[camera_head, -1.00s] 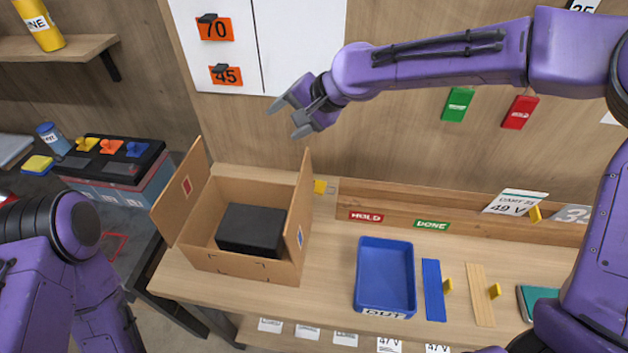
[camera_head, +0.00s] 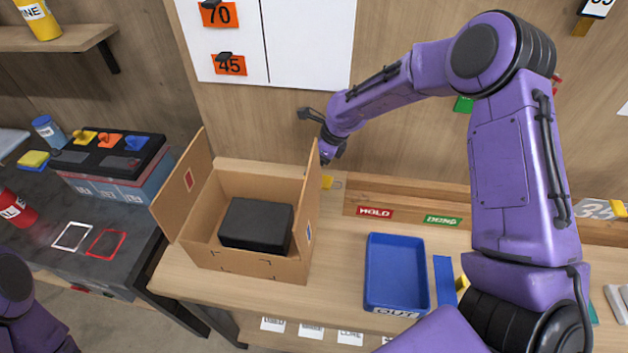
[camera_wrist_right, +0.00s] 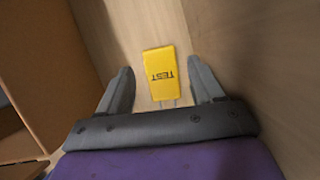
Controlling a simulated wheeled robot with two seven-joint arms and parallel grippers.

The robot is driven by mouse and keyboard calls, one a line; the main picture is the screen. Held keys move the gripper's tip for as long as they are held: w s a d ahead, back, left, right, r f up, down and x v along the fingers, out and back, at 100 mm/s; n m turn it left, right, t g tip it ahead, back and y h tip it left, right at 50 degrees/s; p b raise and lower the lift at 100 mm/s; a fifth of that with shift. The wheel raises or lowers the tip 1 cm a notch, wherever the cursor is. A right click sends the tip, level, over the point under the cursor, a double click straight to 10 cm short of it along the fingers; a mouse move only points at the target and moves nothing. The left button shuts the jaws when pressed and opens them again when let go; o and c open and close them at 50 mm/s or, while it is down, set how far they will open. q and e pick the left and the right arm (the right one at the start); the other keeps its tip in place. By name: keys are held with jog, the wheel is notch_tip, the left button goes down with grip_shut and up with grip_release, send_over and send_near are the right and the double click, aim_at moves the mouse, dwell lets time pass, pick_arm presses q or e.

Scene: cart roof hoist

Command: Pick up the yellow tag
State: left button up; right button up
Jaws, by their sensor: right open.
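The yellow tag (camera_head: 327,182) is on the bench against the back wall, just right of the open cardboard box. My right gripper (camera_wrist_right: 160,75) is open, with one finger on each side of the tag and a gap on both sides. In the head view my right gripper (camera_head: 318,134) is above the tag behind the box's right flap, partly hidden. My left gripper is out of view.
The cardboard box (camera_head: 205,250) holds a black block (camera_head: 257,225); its raised right flap (camera_head: 308,205) is close to my right gripper. A blue tray (camera_head: 374,302) stands to the right. A wooden ledge (camera_head: 410,197) runs along the wall.

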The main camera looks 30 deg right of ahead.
jog(key=x, duration=0.2)
jog(key=p+x, duration=0.1)
jog(key=x, duration=0.1)
jog(key=shift+s+d+f, duration=0.25)
jog(key=shift+s, duration=0.1)
jog(key=shift+w+f, duration=0.15)
jog(key=shift+f, duration=0.2)
jog(key=shift+a, duration=0.1)
jog(key=shift+c, duration=0.3)
jog(key=c, duration=0.8)
jog(key=shift+c, duration=0.2)
